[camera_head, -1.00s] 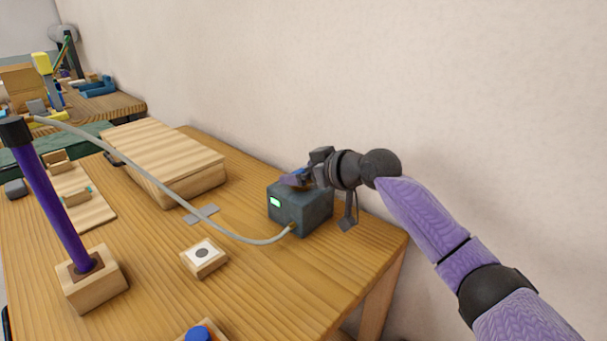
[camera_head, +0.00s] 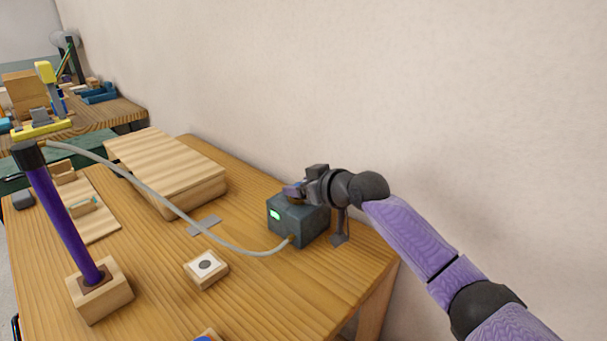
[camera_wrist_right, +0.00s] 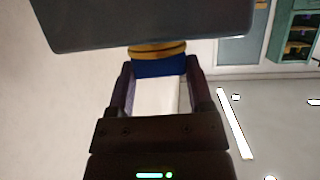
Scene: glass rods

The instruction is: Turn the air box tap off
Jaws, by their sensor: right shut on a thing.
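The air box (camera_head: 283,229) is a dark grey-green box near the right end of the wooden table. A small green light glows on its front. A pale hose joins it low on the front. Its tap, a blue handle (camera_wrist_right: 160,67) over a yellow ring (camera_wrist_right: 157,50), shows in the right wrist view and is mostly covered by the gripper in the head view. My right gripper (camera_head: 295,190) is at the top of the box, its fingers on both sides of the blue handle, shut on it. It also shows in the right wrist view (camera_wrist_right: 160,74). My left gripper is out of view.
The hose (camera_head: 165,203) curves left across the table. A purple rod (camera_head: 62,215) stands in a wooden block at the left. A small block with a white top (camera_head: 206,266) sits before the air box. A pale wooden case (camera_head: 170,165) lies behind. The wall is close behind the box.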

